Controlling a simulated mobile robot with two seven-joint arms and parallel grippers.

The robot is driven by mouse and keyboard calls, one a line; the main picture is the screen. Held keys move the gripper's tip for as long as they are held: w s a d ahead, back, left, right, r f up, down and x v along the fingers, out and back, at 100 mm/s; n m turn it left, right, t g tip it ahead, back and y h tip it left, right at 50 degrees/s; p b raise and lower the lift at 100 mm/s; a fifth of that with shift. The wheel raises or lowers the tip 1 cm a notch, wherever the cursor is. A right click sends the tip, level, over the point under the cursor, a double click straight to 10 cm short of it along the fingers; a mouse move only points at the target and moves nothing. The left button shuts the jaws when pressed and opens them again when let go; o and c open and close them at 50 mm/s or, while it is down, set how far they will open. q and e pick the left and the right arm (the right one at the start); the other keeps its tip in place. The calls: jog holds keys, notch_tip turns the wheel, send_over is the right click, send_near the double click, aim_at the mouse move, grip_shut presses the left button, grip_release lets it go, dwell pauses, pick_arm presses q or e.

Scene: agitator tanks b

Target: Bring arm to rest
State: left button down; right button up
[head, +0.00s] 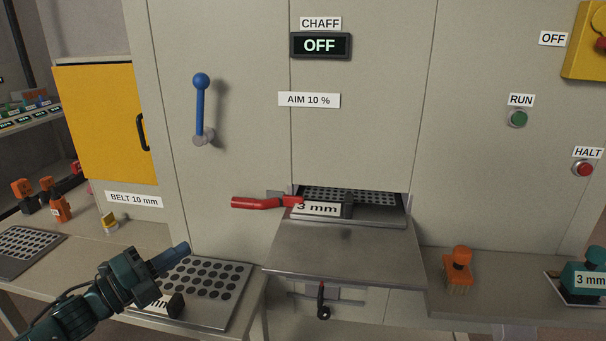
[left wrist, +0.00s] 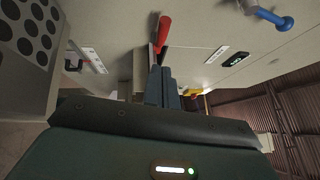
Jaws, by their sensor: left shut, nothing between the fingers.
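My left gripper (head: 178,256) comes in from the lower left in the head view, in front of the cabinet and above the perforated screen plate on the lower left bench. In the left wrist view its fingers (left wrist: 162,88) are together with nothing between them. The gripper touches nothing that I can see. My right gripper is in neither view.
A red-handled lever (head: 256,203) sticks out left of the slot holding the 3 mm screen (head: 375,211). A blue lever (head: 200,108) is on the panel above. A shelf (head: 345,255) juts out below the slot. A perforated plate (head: 226,300) lies close beneath my left gripper.

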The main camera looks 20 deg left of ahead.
pick_arm(q)
jog(key=s+d+f+n+g+y+p, duration=0.1)
jog(key=s+d+f+n+y+p, duration=0.15)
jog(key=d+f+n, duration=0.35)
jog(key=s+d+f+n+g+y+p, duration=0.1)
jog(key=s+d+f+n+y, duration=0.25)
jog(key=f+n, duration=0.4)
jog(key=s+d+f+n+g+p, duration=0.1)
jog(key=s+d+f+n+g, duration=0.1)
jog(key=s+d+n, duration=0.2)
jog(key=s+d+f+n+g, duration=0.3)
jog(key=s+d+n, duration=0.1)
jog(key=d, duration=0.7)
jog(key=shift+d+f+h+p, duration=0.25)
jog(key=shift+d+h+p, duration=0.05)
jog(key=shift+h+p, duration=0.1)
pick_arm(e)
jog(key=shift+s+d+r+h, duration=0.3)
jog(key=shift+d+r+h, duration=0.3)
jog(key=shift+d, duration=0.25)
pick_arm(q)
jog(key=shift+s, duration=0.1)
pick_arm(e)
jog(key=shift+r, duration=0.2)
